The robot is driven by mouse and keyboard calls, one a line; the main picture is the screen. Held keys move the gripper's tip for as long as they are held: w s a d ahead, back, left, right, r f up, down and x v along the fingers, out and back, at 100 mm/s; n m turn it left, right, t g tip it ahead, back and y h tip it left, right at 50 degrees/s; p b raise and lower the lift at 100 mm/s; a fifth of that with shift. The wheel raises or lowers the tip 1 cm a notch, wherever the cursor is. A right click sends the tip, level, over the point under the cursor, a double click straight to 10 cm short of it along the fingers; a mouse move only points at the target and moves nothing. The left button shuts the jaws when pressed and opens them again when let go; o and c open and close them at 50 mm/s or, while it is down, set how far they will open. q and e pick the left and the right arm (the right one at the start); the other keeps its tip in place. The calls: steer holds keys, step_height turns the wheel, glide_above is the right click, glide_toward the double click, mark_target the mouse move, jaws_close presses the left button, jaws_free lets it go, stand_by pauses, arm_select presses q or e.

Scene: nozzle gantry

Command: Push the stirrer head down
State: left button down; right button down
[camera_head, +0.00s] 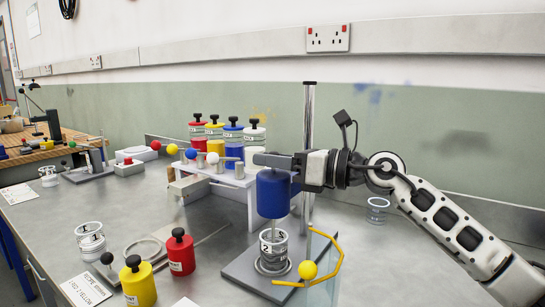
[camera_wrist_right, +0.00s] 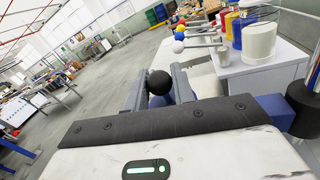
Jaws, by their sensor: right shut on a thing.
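The stirrer head (camera_head: 273,196) is a blue cylinder beside an upright metal post (camera_head: 308,130). A thin shaft runs down from it towards a clear cup marked 2 (camera_head: 273,252) on the grey stand base (camera_head: 243,272). The head's body is clear above the cup rim. My right gripper (camera_head: 272,161) reaches in from the right at the top of the head. In the right wrist view its fingers (camera_wrist_right: 157,88) are shut about the head's black ball knob (camera_wrist_right: 159,82), with a little blue (camera_wrist_right: 172,97) behind. My left gripper is not in view.
A yellow guard bar (camera_head: 335,255) with a yellow ball (camera_head: 308,269) is at the stand's front right. Red (camera_head: 180,252) and yellow (camera_head: 138,282) bottles stand front left. A white rack (camera_head: 232,180) with coloured-ball levers and several bottles stands behind. An empty cup (camera_head: 377,209) is at right.

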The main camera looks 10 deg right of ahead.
steer(key=c, duration=1.2)
jaws_free()
steer(key=shift+f, duration=0.4)
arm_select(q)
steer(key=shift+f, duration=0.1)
arm_select(e)
steer(key=shift+r, duration=0.1)
arm_select(q)
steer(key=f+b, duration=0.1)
steer(key=b, duration=0.1)
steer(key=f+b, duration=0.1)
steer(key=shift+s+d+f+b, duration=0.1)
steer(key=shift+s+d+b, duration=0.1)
steer(key=shift+b, duration=0.15)
arm_select(e)
steer(key=v, duration=1.6)
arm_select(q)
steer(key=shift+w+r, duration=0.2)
